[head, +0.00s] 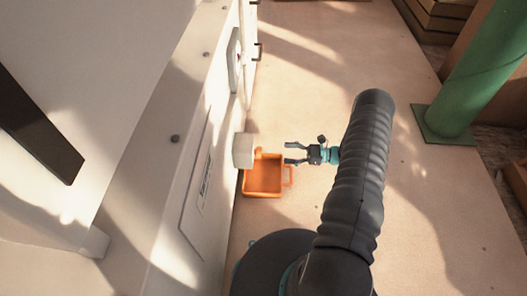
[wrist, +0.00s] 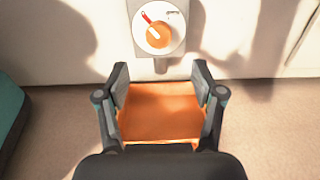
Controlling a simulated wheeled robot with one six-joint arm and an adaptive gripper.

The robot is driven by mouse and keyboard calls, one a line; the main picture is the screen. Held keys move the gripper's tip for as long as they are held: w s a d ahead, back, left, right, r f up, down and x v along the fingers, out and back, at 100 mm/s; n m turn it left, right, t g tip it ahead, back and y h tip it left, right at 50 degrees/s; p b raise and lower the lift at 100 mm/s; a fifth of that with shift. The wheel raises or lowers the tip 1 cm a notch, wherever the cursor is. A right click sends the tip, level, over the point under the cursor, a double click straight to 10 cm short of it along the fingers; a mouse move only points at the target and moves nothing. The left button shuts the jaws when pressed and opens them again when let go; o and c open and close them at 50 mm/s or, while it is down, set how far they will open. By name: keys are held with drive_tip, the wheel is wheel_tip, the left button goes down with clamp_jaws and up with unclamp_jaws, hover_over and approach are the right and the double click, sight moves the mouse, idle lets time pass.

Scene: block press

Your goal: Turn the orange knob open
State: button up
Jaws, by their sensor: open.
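The orange knob (wrist: 157,38) sits on a round white dial face, on a grey-white box on the wall, in the wrist view. It carries a pale bar set at a slant, and a red mark shows at its upper left. In the head view the box (head: 243,150) sticks out from the machine wall; a small orange piece beside it may be the knob. My gripper (head: 288,153) is open and empty, its fingers pointing at the box with a gap between. In the wrist view my gripper (wrist: 160,76) has its fingers spread below the knob, not touching it.
An orange crate (head: 265,193) stands on the floor below my gripper, near the wall; it also shows in the wrist view (wrist: 160,115). A green post (head: 466,95) stands on the right. The floor between is mostly clear.

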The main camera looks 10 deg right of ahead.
sight(258, 152)
drive_tip(key=x, duration=1)
drive_tip(key=c, duration=1.1)
